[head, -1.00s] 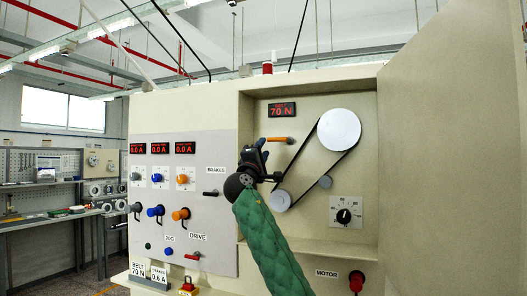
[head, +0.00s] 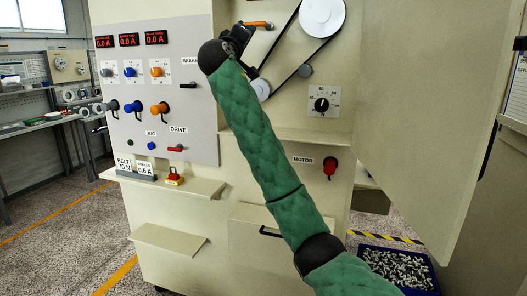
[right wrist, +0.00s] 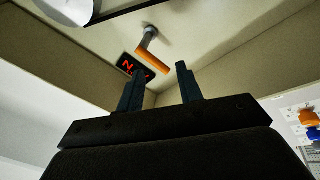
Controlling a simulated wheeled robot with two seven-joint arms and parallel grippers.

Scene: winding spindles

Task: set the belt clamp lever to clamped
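An orange lever handle (head: 258,24), which I take for the belt clamp lever, sticks out sideways in the machine's recess, left of the belt (head: 285,38). In the right wrist view the orange lever (right wrist: 152,61) hangs on a grey post and lies beyond my fingertips. My right gripper (head: 240,36) is dark and sits just below and left of the lever in the head view. In the right wrist view my right gripper (right wrist: 160,70) has its two fingers apart with nothing between them; contact with the lever is not visible. My left gripper is not in view.
The recess holds a large white pulley (head: 322,17), a small roller (head: 305,71) and a dial (head: 321,104). Left is a panel of knobs and levers (head: 158,108). An open door (head: 420,120) stands right. A red motor switch (head: 330,167) is below.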

